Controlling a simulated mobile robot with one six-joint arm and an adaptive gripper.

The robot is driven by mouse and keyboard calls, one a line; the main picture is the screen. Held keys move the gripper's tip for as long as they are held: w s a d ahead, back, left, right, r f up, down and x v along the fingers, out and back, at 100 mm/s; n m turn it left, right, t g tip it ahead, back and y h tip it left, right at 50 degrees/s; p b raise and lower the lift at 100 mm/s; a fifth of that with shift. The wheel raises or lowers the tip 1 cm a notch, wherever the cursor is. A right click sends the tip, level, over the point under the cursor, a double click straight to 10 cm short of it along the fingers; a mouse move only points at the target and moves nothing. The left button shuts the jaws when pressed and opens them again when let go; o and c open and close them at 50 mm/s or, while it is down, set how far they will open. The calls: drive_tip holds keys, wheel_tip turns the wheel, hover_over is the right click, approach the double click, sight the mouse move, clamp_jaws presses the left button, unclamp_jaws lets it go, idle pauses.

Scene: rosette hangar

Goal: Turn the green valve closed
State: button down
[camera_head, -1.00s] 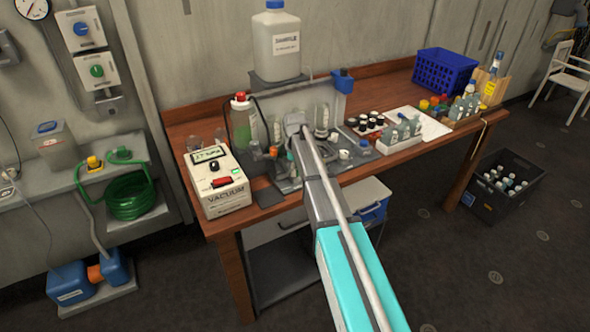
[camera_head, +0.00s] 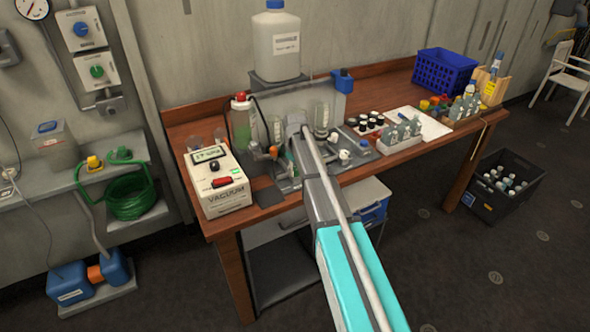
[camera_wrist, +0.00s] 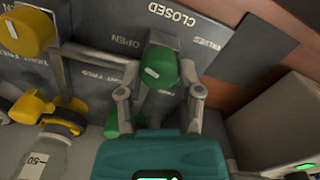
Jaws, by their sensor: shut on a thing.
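The green valve (camera_wrist: 160,68) has a rounded green handle with a white mark, seen in the wrist view. It stands before a grey plate (camera_wrist: 95,62) lettered OPEN and CLOSED, upside down in this view. My gripper (camera_wrist: 160,91) has one finger on each side of the green handle and is shut on it. Another green part (camera_wrist: 111,124) shows by the left finger. In the head view my arm covers the valve and most of my gripper, at the bench's instrument panel.
A yellow knob (camera_wrist: 26,32) and a yellow valve (camera_wrist: 62,112) lie left of my gripper in the wrist view. A pale box (camera_wrist: 278,130) stands close on the right. In the head view, the vacuum unit (camera_head: 217,183) and small bottles (camera_head: 400,134) flank the work spot.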

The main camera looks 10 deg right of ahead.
drive_tip(key=m, duration=1.3)
drive_tip(key=shift+m, duration=0.4)
drive_tip(key=shift+c, duration=1.3)
unclamp_jaws()
drive_tip(key=shift+n, duration=0.4)
